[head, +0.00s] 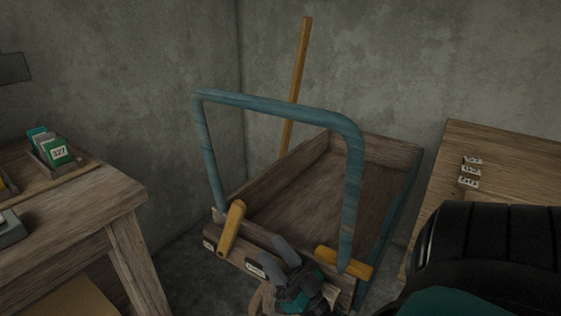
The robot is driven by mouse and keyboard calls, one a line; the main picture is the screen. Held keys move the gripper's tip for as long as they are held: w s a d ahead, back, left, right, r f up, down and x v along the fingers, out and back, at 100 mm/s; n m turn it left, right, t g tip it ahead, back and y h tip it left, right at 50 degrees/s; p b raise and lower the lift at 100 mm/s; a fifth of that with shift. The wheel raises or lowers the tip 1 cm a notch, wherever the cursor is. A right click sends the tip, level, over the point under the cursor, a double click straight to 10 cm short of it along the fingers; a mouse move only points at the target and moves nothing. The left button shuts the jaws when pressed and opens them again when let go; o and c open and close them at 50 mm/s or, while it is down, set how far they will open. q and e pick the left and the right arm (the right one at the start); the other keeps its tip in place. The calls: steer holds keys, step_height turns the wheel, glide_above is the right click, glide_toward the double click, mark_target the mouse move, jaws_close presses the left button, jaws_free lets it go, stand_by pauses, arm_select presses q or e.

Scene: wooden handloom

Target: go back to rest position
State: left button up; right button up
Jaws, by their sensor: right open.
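My right gripper (273,254) is at the lower middle of the head view, in front of the near end of a wooden cart (312,190). Its two grey fingers are spread apart, with nothing seen between them. They point up and left, near a small label on the cart's front board; I cannot tell whether they touch the board. A blue-green push bar (280,106) arches above the cart. A yellow wooden grip (231,229) is left of the gripper, and another yellow grip (343,262) is to its right. My left gripper is not in view.
A wooden table (75,219) at the left holds a box of green cards (58,152). A wooden surface (510,165) at the right carries several small number tags (468,182). A wooden pole (298,80) leans in the corner behind the cart. Concrete walls close off the back.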

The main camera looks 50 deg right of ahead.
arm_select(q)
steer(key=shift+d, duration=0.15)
arm_select(e)
steer(key=shift+v, duration=0.9)
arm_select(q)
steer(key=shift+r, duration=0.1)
arm_select(e)
steer(key=shift+w+r, duration=0.1)
